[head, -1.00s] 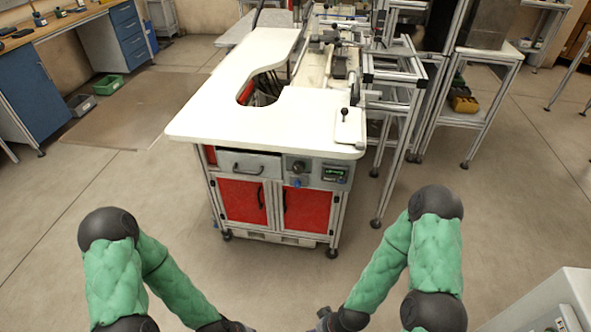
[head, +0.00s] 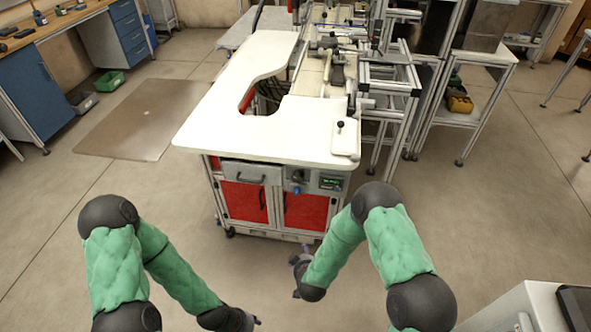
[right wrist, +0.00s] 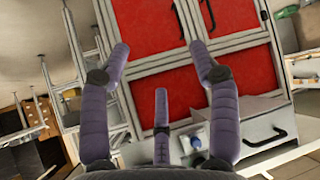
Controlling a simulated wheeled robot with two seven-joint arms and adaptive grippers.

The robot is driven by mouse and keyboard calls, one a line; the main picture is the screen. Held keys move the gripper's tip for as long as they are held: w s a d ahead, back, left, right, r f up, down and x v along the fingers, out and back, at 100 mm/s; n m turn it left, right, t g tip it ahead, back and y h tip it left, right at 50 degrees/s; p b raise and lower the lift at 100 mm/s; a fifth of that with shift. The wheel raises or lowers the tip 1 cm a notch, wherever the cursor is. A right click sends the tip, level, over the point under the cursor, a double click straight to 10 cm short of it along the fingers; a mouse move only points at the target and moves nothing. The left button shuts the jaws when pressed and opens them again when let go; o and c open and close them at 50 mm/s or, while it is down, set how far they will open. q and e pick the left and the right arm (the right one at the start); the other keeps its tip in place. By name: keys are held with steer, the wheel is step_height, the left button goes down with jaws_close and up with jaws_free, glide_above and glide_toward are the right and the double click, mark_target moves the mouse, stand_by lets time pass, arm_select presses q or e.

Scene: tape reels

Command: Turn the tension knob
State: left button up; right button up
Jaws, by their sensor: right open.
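A white-topped machine cabinet (head: 255,137) stands ahead. Its front panel carries a round knob (head: 297,175) with a small blue knob (head: 297,189) below it and a lit display (head: 330,182) to the right. I cannot tell which is the tension knob. My right gripper (head: 299,264) is low in front of the cabinet, apart from the panel. In the right wrist view its fingers (right wrist: 163,70) are spread and empty, and the blue knob (right wrist: 197,142) shows near the right finger, beyond it. My left gripper (head: 252,320) is at the bottom edge, mostly hidden and small.
Red doors (head: 305,211) and a drawer (head: 251,173) with a handle are on the cabinet front. An aluminium frame (head: 390,90) stands to the right. A white box (head: 525,312) is at the lower right. Floor between me and the cabinet is clear.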

steer(key=w+a+r+n+t+h+p, duration=0.2)
steer(key=w+r+t+p, duration=0.25)
steer(key=r, duration=0.65)
steer(key=n+t+h+p, duration=0.1)
steer(key=t+h+p, duration=0.2)
glide_toward(296, 179)
arm_select(q)
step_height(296, 179, up, 7)
steer(key=b, duration=0.2)
arm_select(e)
steer(key=x, duration=0.8)
steer(key=shift+w+d+f, duration=0.1)
steer(key=shift+w, duration=0.05)
arm_select(q)
steer(key=shift+r, duration=0.1)
arm_select(e)
steer(key=c, duration=1.1)
